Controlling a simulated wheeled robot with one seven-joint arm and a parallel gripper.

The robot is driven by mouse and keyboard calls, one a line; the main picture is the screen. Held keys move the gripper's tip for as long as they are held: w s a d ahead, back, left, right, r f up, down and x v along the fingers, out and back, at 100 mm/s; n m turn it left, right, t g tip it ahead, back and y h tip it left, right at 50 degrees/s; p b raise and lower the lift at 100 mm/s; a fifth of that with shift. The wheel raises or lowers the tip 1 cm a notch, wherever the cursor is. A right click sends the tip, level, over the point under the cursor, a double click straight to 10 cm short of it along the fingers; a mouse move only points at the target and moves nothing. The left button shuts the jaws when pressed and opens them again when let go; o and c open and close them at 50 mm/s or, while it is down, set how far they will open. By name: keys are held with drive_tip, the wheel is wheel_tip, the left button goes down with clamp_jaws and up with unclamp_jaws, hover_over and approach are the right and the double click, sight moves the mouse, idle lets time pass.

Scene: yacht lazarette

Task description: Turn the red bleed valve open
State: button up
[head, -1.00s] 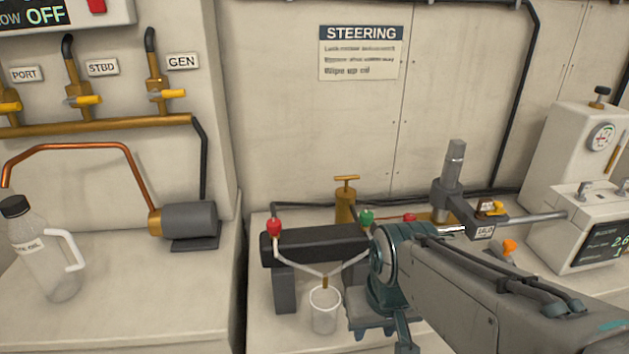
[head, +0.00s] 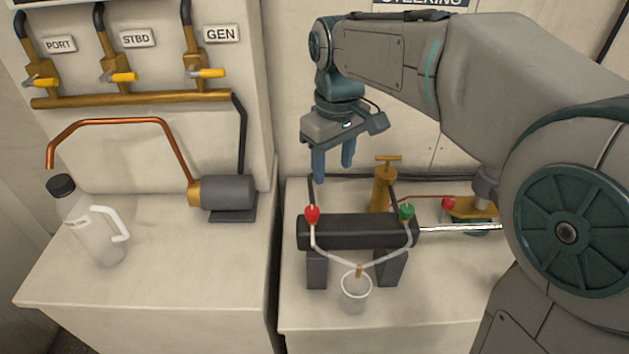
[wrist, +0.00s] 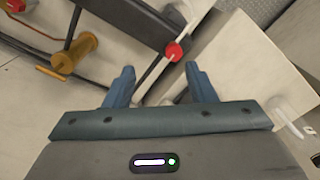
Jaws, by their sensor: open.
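The red bleed valve (head: 312,213) sits on the left end of a black cylinder (head: 350,232), with a clear tube leading down from it. A green valve (head: 407,211) sits on the cylinder's right end. My gripper (head: 333,175) is open and empty, pointing down above and slightly right of the red valve, apart from it. In the wrist view the red valve (wrist: 173,52) shows beyond the fingertips, roughly between them in line, and my gripper (wrist: 158,72) holds nothing.
A clear cup (head: 356,292) stands under the joined tubes. A brass pump (head: 384,187) stands behind the cylinder. Another red knob (head: 449,203) is at the right. On the left counter are a bottle (head: 95,230) and a motor (head: 225,195). A gap separates the two counters.

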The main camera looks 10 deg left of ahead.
sight(312, 210)
drive_tip(key=a+r+n, duration=0.1)
drive_tip(key=a, duration=0.3)
wheel_tip(312, 210, down, 13)
drive_tip(key=shift+f, duration=0.1)
drive_tip(key=shift+c, duration=0.2)
drive_tip(key=c, duration=0.9)
drive_tip(key=shift+a, duration=0.1)
